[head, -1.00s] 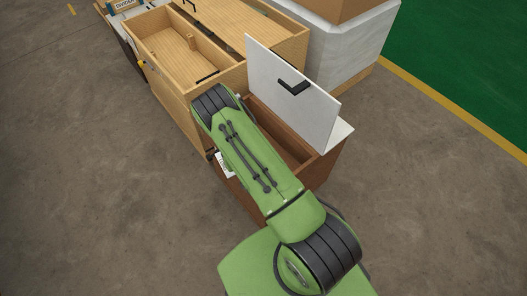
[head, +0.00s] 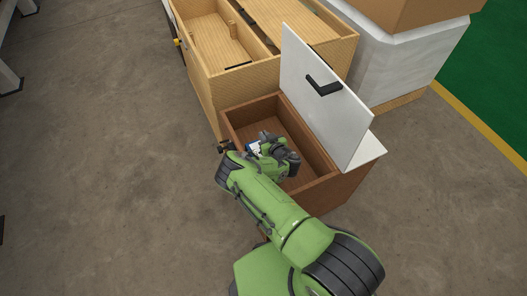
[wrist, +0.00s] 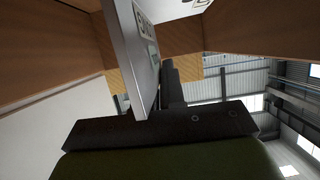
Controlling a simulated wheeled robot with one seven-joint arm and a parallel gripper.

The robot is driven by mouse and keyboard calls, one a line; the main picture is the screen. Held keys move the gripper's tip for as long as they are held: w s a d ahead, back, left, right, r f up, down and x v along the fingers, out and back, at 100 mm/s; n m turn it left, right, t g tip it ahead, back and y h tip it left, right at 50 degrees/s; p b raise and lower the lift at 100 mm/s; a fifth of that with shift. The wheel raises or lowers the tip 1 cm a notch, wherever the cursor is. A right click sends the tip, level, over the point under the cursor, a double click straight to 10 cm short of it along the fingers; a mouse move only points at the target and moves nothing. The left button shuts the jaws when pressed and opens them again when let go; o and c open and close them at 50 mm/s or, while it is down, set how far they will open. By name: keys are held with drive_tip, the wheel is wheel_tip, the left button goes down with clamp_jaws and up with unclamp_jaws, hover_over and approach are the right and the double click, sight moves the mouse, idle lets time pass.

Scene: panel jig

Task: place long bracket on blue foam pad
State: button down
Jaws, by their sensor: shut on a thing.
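My gripper (head: 262,148) is over the near left part of an open brown wooden box, partly hidden by my own wrist. In the wrist view, my gripper (wrist: 160,105) has dark jaws shut on a pale grey flat piece (wrist: 143,55) with small printed labels. A small white and blue patch of this piece (head: 253,147) shows at the gripper in the head view. I cannot tell whether it is the long bracket. I cannot make out a blue foam pad in either view.
The brown box (head: 345,185) has a raised white lid (head: 318,75) with a black L-shaped handle (head: 323,86). A light wooden compartment box (head: 205,85) stands behind it. A white wrapped block (head: 415,60) is at the back right.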

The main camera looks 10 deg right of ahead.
drive_tip(key=shift+f+b, duration=0.95)
drive_tip(key=shift+f, duration=1.35)
drive_tip(key=c, duration=1.2)
unclamp_jaws()
